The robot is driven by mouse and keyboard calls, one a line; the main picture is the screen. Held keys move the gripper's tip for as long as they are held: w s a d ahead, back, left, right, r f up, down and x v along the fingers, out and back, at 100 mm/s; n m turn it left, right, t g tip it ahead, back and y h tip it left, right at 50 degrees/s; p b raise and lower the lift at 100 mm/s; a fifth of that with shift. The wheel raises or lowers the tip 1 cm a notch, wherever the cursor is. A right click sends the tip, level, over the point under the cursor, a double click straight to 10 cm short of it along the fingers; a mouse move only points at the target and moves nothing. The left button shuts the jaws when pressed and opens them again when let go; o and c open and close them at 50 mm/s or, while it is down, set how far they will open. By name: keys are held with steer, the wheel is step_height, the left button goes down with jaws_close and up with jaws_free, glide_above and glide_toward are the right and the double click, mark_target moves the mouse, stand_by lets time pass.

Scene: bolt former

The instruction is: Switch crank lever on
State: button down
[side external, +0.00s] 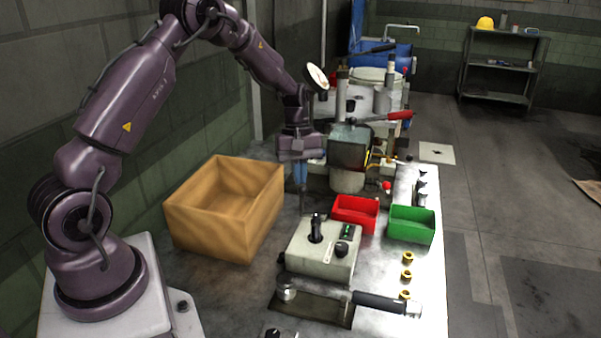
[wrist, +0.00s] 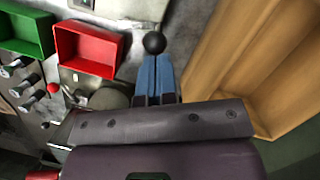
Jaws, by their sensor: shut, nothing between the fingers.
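A grey control box (side external: 322,252) stands on the table with an upright black lever (side external: 316,228) on its top; in the wrist view the lever's black ball (wrist: 154,42) sits just beyond my fingertips. My gripper (side external: 301,207) points down behind the control box, with its blue fingers (wrist: 155,72) shut and empty. I cannot tell whether the fingertips touch the lever. A second lever with a black grip (side external: 380,302) lies nearly flat at a slotted plate at the table's front. Nothing shows which lever is named the crank lever.
A brown open box (side external: 215,228) stands left of my gripper. A red bin (side external: 356,224) and a green bin (side external: 411,235) stand right of it. The machine (side external: 349,150) with a red-handled lever (side external: 398,115) rises behind. Several brass parts (side external: 407,275) lie at the right edge.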

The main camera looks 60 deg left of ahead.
steer(key=shift+s+d+n, duration=0.25)
steer(key=shift+n, duration=0.35)
steer(key=s+d+n+t+y, duration=0.1)
steer(key=d+n+t, duration=0.2)
steer(key=d+n, duration=0.3)
steer(key=n, duration=0.5)
steer(key=shift+s+n, duration=0.35)
steer(key=shift+n, duration=0.05)
steer(key=shift+d+f, duration=0.1)
steer(key=shift+d, duration=0.15)
stand_by(0.4)
stand_by(0.3)
steer(key=s+a+r, duration=0.2)
steer(key=r, duration=0.3)
steer(key=s+a+r, duration=0.2)
steer(key=r, duration=0.4)
steer(key=shift+s, duration=0.25)
steer(key=shift+a, duration=0.1)
